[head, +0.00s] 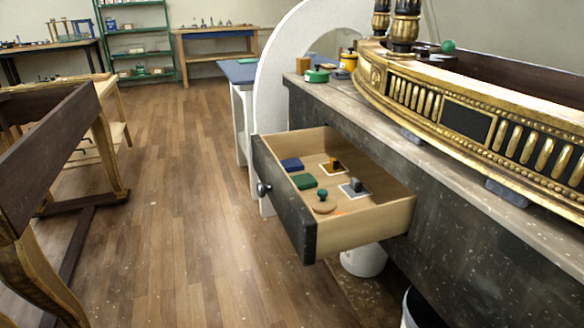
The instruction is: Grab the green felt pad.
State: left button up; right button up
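The green felt pad (304,181) appears as a small, flat, dark green piece in the open drawer (362,232). It lies towards the drawer's front, left of the middle. A similar dark blue piece (292,164) lies just behind it, apart from it. A round wooden piece with a green knob (322,203) sits to its right and nearer to me. Nothing covers the green pad. Neither of my grippers is in view.
Two white cards with small blocks, one orange-brown (332,166) and one grey (355,187), lie deeper in the drawer. The workbench (400,140) above carries a gilt console piece (470,110). A dark-framed gilt-legged table (45,130) stands left. The wooden floor (190,190) between is clear.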

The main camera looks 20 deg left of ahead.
aim_at(305, 181)
jog(key=i+j+z, duration=0.3)
jog(key=j+z, duration=0.25)
jog(key=i+j+z, duration=0.15)
jog(key=j+z, duration=0.15)
jog(key=k, duration=0.15)
jog(key=j, duration=0.3)
jog(key=i+j+u, duration=0.1)
jog(key=j, duration=0.15)
jog(key=i+l+z, duration=0.15)
jog(key=z, duration=0.15)
jog(key=l, duration=0.15)
